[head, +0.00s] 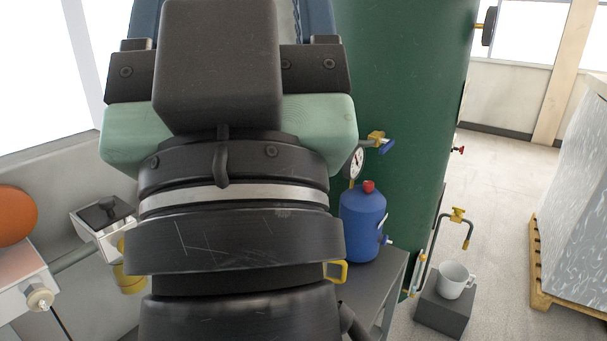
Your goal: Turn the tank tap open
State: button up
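The dark green tank (418,95) stands right of centre. A tap with a yellow handle (457,214) sits on a bent pipe low at its right side, above a white mug (455,280). Another fitting, a brass valve with a blue lever (387,146), is on the tank beside a pressure gauge (357,161). I cannot tell from here whether either is open. My gripper (232,18) is at the top left of centre, left of the tank. Its blue fingers are wide apart and appear empty; their tips are cut off or hidden.
A blue jug (363,222) with a red cap stands on a grey table (372,283). The mug is on a dark block (443,312). A wrapped load on a wooden pallet (562,285) is at right. Bare floor (505,180) lies between tank and pallet.

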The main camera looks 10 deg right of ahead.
aim_at(368, 186)
jog(key=i+l+u, duration=0.2)
jog(key=i+l, duration=0.5)
jog(key=i+l+u, duration=0.15)
jog(key=i+l, duration=0.55)
jog(key=l, duration=0.1)
